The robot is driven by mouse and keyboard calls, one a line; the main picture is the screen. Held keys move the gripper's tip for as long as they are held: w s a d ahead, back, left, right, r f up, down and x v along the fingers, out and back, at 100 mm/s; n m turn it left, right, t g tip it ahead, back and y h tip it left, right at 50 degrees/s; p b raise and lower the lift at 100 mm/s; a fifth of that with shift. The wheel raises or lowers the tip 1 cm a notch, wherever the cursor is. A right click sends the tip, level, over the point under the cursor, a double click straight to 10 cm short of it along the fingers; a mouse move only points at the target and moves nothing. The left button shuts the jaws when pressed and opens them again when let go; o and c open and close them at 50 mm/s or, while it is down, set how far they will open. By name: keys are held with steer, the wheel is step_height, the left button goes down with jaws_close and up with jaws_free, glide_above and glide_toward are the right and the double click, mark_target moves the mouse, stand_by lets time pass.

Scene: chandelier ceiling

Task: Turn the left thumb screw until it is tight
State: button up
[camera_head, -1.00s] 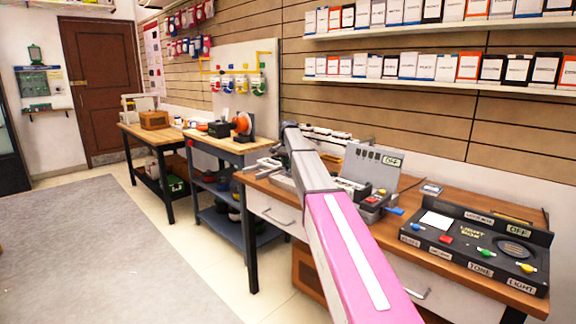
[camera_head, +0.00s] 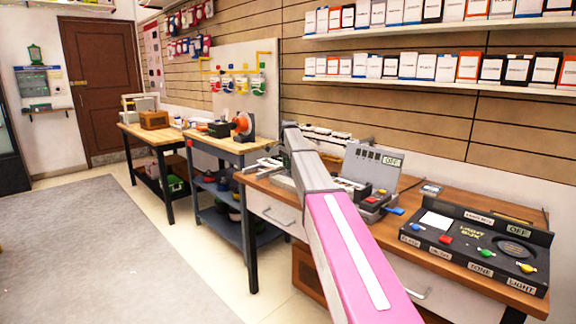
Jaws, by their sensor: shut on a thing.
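My arm, pink and grey, reaches from the bottom of the head view to the left part of the wooden workbench (camera_head: 264,186). Its grey far end stands over the bench and covers what lies behind it.
A black panel (camera_head: 470,246) with coloured knobs lies farther right. A second bench (camera_head: 227,148) with an orange machine (camera_head: 242,124) stands left. Grey floor mat (camera_head: 90,250) is clear.

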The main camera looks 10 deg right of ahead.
steer(key=o, duration=0.9)
step_height(320, 180, up, 11)
steer(key=shift+f, duration=0.1)
stand_by(0.4)
